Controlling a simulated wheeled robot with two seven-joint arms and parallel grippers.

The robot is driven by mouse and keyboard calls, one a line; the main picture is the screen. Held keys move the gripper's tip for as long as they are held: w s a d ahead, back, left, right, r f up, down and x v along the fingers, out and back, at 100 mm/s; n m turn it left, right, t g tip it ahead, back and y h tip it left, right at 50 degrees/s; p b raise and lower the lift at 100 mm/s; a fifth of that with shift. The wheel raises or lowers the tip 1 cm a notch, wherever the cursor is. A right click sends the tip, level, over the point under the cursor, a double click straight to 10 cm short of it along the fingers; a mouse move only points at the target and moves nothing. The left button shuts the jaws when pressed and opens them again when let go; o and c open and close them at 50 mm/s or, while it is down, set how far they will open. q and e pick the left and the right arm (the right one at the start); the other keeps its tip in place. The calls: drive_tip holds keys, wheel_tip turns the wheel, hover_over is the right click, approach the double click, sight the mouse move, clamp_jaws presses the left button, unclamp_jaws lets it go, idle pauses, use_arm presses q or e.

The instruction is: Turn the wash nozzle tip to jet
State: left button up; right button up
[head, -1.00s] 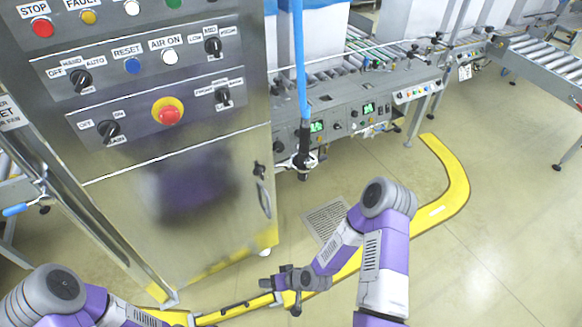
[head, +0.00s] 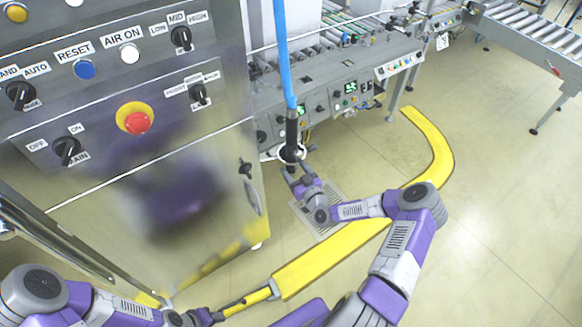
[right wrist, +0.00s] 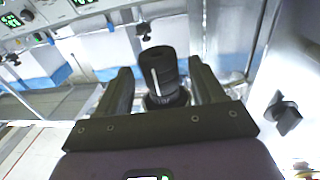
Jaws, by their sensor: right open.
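The wash nozzle (head: 291,132) hangs upright from a blue hose, beside the steel cabinet, with a pale ring around its lower part. In the right wrist view its black ribbed tip (right wrist: 165,68) carries a white stripe and lies between my spread fingers, with gaps on both sides. My right gripper (head: 296,172) is open just below the nozzle, pointing up toward it.
The steel cabinet (head: 205,215) with knobs, buttons and a red emergency stop (head: 137,122) stands left of the nozzle. A conveyor with a control panel (head: 335,103) is behind it. Open floor lies further right.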

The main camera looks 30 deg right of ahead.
drive_tip(key=shift+w, duration=1.2)
drive_tip(key=c, duration=0.9)
drive_tip(key=shift+a+r+m+h+p, duration=0.15)
drive_tip(key=shift+m+h+p, duration=0.2)
drive_tip(key=shift+m+h, duration=0.2)
drive_tip(key=shift+c, duration=0.3)
drive_tip(key=shift+m+h+p, duration=0.25)
drive_tip(key=shift+h+p, duration=0.05)
drive_tip(key=shift+h, duration=0.35)
drive_tip(key=shift+d, duration=0.2)
